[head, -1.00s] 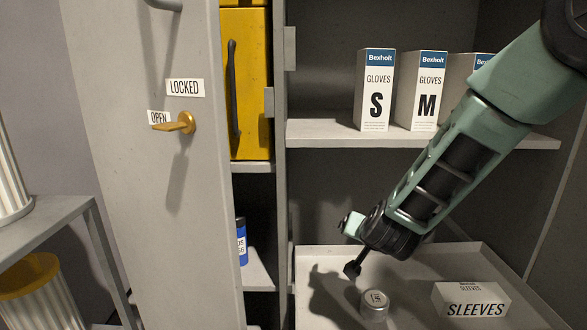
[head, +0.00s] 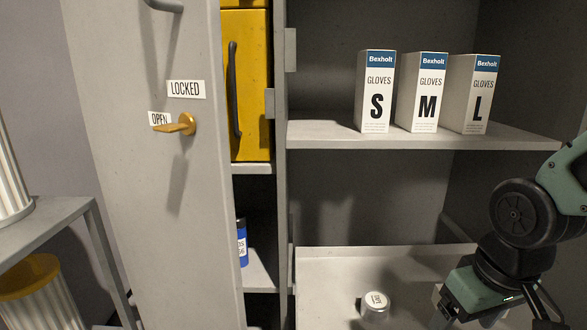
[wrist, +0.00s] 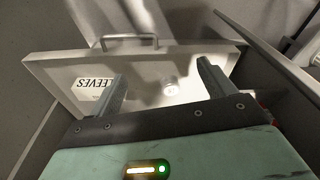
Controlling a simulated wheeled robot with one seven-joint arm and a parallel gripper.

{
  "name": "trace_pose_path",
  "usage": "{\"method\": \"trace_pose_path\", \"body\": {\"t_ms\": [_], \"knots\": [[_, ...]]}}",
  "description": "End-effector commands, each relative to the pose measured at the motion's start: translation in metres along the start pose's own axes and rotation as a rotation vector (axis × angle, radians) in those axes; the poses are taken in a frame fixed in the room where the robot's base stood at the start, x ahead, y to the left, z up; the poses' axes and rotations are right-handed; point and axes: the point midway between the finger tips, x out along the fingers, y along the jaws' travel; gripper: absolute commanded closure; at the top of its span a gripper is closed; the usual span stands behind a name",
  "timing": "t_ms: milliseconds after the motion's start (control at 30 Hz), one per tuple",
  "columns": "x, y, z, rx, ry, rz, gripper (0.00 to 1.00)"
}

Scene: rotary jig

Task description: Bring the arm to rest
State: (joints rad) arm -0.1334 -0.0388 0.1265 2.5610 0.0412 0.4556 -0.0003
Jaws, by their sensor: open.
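My gripper (wrist: 161,68) is open and empty in the wrist view, its two fingers apart above a shallow light tray. In the head view my arm is folded low at the right, and its wrist part (head: 478,290) hangs over the tray's right side. The fingertips are not clear there. A small round metal tin with a white label (head: 375,304) stands on the tray, left of my arm.
Gloves boxes S (head: 376,92), M (head: 421,92) and L (head: 474,95) stand on the shelf (head: 400,136) above. A grey door with a yellow latch (head: 180,124) stands at left.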

Motion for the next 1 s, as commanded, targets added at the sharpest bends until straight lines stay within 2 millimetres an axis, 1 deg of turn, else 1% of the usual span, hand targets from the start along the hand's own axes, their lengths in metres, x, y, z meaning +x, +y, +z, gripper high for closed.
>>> {"method": "trace_pose_path", "body": {"t_ms": [33, 167, 200, 267, 300, 367, 433, 500, 667, 767, 867, 1000], "knots": [[-0.002, -0.017, 0.004, -0.050, -0.011, -0.011, 0.18], [-0.008, -0.057, 0.021, -0.173, -0.050, -0.035, 0.18], [-0.010, -0.069, 0.027, -0.212, -0.063, -0.042, 0.18], [-0.014, -0.086, 0.038, -0.275, -0.083, -0.050, 0.18], [-0.016, -0.098, 0.046, -0.317, -0.097, -0.054, 0.18], [-0.020, -0.114, 0.060, -0.383, -0.119, -0.061, 0.18], [-0.025, -0.132, 0.079, -0.465, -0.144, -0.065, 0.18], [-0.046, -0.128, 0.072, -0.445, -0.144, -0.064, 0.18], [-0.075, -0.129, 0.066, -0.442, -0.143, -0.064, 0.18], [-0.097, -0.129, 0.063, -0.441, -0.143, -0.064, 0.18], [-0.124, -0.129, 0.058, -0.440, -0.142, -0.064, 0.18], [-0.168, -0.130, 0.051, -0.439, -0.142, -0.064, 0.18]]}}
